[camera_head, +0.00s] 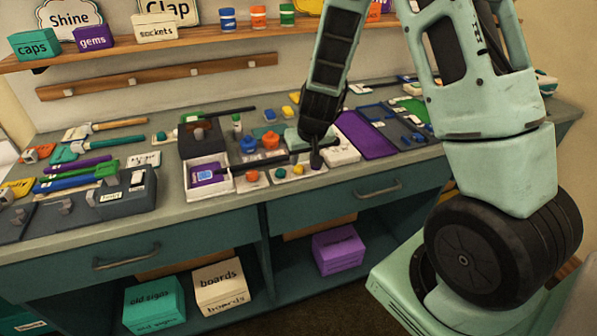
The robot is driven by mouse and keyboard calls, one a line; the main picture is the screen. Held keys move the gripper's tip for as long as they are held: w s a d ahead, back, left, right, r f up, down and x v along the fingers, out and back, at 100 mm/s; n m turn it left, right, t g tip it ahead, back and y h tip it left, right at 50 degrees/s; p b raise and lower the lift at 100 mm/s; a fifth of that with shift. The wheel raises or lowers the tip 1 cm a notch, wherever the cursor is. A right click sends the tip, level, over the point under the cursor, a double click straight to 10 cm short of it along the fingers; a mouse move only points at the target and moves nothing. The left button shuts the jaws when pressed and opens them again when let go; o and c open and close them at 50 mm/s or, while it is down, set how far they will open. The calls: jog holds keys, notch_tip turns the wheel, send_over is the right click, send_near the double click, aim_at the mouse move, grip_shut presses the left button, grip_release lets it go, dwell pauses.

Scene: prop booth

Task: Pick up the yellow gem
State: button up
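A small round yellow piece (299,170), which looks like the yellow gem, sits on a white pad near the front edge of the workbench. A similar teal piece (280,173) sits just left of it on the same pad. My gripper (316,160) reaches down from above, with its dark tip just right of the yellow piece and low over the bench. The two look apart, but the exact gap and height cannot be told. The fingers are small and dark, so their opening does not show. My arm hides part of the bench behind it.
Left of the pad are an orange piece (252,176) on its own pad and an open white drawer box (222,186). Blue and orange pots (270,141) stand behind. A white block (342,152) and purple mat (368,138) lie to the right.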

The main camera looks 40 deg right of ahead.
aim_at(299, 167)
jog(key=shift+w+p+x, duration=0.1)
jog(key=shift+p+x, duration=0.1)
jog(key=shift+x, duration=1.15)
jog(key=shift+w+p+x, duration=0.15)
jog(key=shift+x, duration=1.2)
jog(key=shift+r, duration=0.1)
jog(key=c, duration=0.7)
jog(key=shift+r, duration=0.1)
